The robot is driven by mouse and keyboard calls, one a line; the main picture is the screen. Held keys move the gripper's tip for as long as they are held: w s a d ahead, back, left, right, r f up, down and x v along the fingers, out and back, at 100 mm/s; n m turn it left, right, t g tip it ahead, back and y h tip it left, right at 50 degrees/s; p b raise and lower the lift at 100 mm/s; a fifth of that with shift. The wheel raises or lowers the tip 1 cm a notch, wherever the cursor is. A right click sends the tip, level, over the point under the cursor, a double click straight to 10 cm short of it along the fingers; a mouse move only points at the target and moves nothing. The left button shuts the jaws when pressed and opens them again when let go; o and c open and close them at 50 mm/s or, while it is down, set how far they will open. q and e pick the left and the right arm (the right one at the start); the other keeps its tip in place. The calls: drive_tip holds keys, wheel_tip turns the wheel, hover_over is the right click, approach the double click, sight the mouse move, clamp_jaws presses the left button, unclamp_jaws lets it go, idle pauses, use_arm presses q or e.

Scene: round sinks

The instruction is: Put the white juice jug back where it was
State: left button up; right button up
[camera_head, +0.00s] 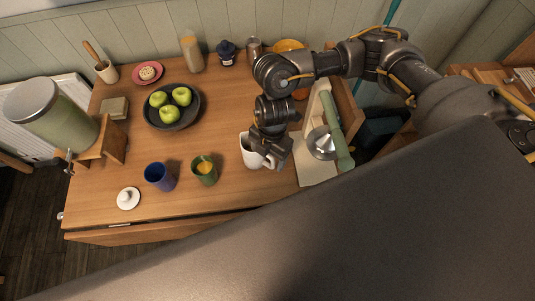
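The white juice jug (249,152) stands about upright at the right of the wooden table, near the front. I cannot tell whether its base touches the table. My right gripper (271,158) comes down from above on its right side, with its fingers shut around the handle. The gripper and wrist hide part of the jug's rim and handle. A green cup (204,172) with orange juice in it stands to the left of the jug. My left gripper is not in view.
A blue cup (159,177) and a white lid (128,199) are at front left. A dark bowl (172,112) of green apples is behind. Right of the jug is a pale board (316,172) with a metal and green utensil. Bare wood lies between bowl and jug.

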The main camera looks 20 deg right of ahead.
wheel_tip(320, 180, up, 11)
drive_tip(key=w+d, duration=0.1)
drive_tip(key=shift+d+f, duration=0.15)
drive_tip(key=shift+d, duration=0.05)
idle(0.4)
drive_tip(key=shift+a, duration=0.1)
